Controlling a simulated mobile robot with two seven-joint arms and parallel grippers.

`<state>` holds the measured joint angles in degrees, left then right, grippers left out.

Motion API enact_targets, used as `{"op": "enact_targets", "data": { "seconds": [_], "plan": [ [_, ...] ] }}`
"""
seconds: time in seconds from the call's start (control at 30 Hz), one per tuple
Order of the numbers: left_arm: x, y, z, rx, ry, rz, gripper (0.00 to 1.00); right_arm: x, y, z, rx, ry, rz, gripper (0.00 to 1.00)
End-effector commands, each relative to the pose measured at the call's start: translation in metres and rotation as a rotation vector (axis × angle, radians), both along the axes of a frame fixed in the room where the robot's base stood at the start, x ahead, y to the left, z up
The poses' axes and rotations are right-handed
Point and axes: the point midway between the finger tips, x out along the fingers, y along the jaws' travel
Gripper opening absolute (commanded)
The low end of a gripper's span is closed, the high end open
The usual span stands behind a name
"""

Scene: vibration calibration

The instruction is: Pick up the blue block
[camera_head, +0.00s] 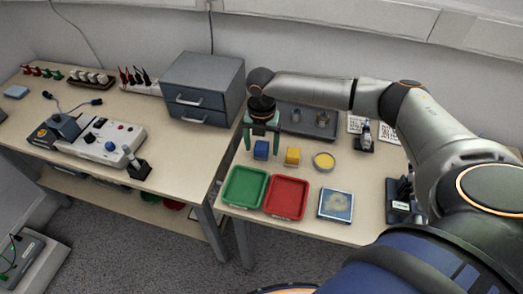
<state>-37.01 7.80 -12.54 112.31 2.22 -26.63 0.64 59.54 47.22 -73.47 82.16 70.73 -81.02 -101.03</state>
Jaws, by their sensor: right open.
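The blue block (261,150) sits on the right-hand table, just behind the green tray and left of a yellow block. My right gripper (262,142) points down with its green fingers apart, over and around the blue block's place in the picture. The fingers look to be on the block's left and right sides. I cannot tell how far down they reach or whether they touch it. My left gripper is not in view.
The yellow block (293,155) and a round yellow dish (323,161) stand close on the right. A green tray (243,188) and a red tray (287,197) lie in front. A grey drawer cabinet (203,87) stands to the left, a grey tray (296,131) behind.

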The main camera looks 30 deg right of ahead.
Motion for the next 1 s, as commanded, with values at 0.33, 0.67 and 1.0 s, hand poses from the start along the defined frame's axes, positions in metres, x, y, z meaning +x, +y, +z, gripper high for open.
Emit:
{"op": "enact_targets", "data": {
  "seconds": [0.33, 0.67, 1.0],
  "plan": [
    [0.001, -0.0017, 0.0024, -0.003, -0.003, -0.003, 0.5, 0.0001, 0.0, -0.0047, 0.001, -0.001, 0.0, 0.77],
    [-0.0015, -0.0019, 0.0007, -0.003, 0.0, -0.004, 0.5, 0.0001, 0.0001, -0.0044, 0.001, -0.001, 0.0, 0.4],
    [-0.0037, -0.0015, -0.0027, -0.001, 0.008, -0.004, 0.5, 0.0001, 0.0, -0.0044, 0.001, -0.001, -0.001, 0.01]
  ]
}}
